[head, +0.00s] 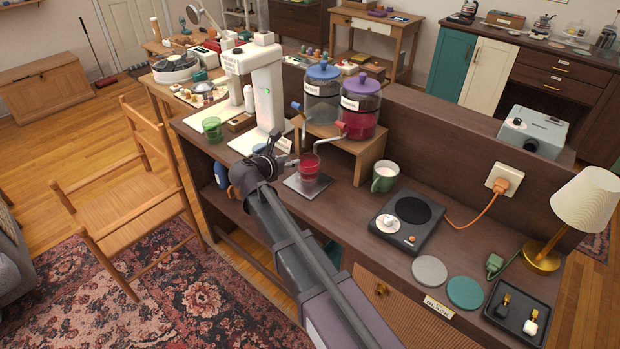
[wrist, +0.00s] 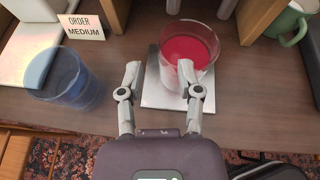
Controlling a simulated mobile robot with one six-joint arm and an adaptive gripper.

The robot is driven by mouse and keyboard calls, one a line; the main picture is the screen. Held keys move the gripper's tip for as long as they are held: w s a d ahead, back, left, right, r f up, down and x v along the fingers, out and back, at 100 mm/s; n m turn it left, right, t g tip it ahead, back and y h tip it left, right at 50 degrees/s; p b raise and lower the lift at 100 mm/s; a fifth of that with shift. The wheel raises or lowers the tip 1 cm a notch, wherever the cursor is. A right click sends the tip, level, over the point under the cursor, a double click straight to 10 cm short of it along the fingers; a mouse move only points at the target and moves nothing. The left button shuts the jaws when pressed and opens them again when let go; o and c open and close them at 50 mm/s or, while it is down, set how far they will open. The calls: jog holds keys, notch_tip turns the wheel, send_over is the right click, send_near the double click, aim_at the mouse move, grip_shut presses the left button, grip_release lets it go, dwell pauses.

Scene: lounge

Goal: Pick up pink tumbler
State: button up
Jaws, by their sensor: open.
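A clear tumbler with pinkish-red liquid (head: 309,170) stands upright on a square metal plate (head: 292,185) on the dark counter. The tumbler also shows in the wrist view (wrist: 188,48), ahead and slightly right of centre. My gripper (head: 270,152) is beside it, on its left in the head view. In the wrist view my gripper (wrist: 160,72) is open with nothing held between its fingers. The right fingertip overlaps the tumbler's near side in the picture; I cannot tell if it touches. The left finger is clear of the tumbler.
A blue translucent tumbler (wrist: 66,80) stands left of my gripper, near an order card (wrist: 82,26). A wooden stand (head: 340,142) with two dispensers is behind the pink tumbler. A green mug (head: 385,177) is to the right. A white machine (head: 262,90) stands left.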

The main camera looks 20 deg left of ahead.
aim_at(304, 156)
jog(key=shift+w, duration=0.2)
jog(key=shift+b+x, duration=1.05)
jog(key=shift+x, duration=1.7)
grip_shut()
